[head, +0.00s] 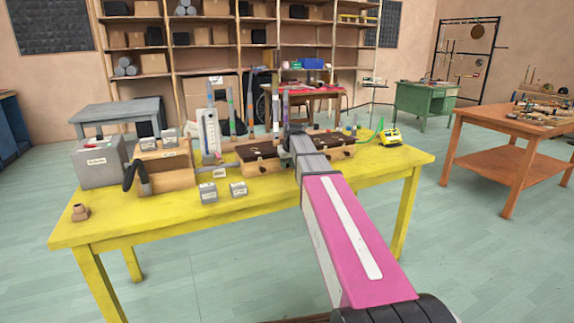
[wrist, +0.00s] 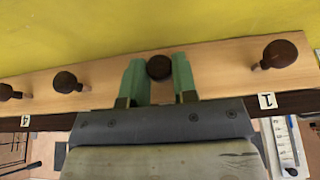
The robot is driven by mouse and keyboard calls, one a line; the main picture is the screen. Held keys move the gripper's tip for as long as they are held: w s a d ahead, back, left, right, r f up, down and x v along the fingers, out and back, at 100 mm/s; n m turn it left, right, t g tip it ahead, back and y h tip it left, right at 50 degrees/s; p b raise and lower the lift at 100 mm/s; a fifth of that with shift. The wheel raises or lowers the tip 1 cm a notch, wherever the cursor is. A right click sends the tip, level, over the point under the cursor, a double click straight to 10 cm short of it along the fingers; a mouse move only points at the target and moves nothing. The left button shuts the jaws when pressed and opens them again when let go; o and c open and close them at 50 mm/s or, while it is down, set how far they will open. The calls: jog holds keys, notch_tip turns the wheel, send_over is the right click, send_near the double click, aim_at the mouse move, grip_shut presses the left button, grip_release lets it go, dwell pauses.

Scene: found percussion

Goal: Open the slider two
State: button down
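A light wood strip (wrist: 222,67) with several dark round knobs crosses the wrist view. One knob (wrist: 159,67) is between the two green fingers of my gripper (wrist: 159,80). The fingers are very near its sides; whether they press on it is unclear. Another knob (wrist: 279,53) is to the right, near a tag marked 1 (wrist: 267,101). A third knob (wrist: 65,82) is to the left. A tag that seems to read 4 (wrist: 25,121) is at the far left. Any tag for the knob between my fingers is hidden. In the head view my arm hides the gripper.
The yellow table (head: 120,224) holds wooden boxes, a grey box (head: 98,162), small labelled grey blocks (head: 238,188) and upright tubes. The table's front left is mostly clear, with a small brown piece (head: 80,212).

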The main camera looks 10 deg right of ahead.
jog(key=shift+s+d, duration=0.2)
jog(key=shift+s, duration=0.55)
jog(key=shift+s+d, duration=0.2)
jog(key=shift+s, duration=0.55)
jog(key=shift+w, duration=0.1)
jog(key=c, duration=0.9)
grip_release()
jog(key=v, duration=1.1)
jog(key=shift+f, duration=0.1)
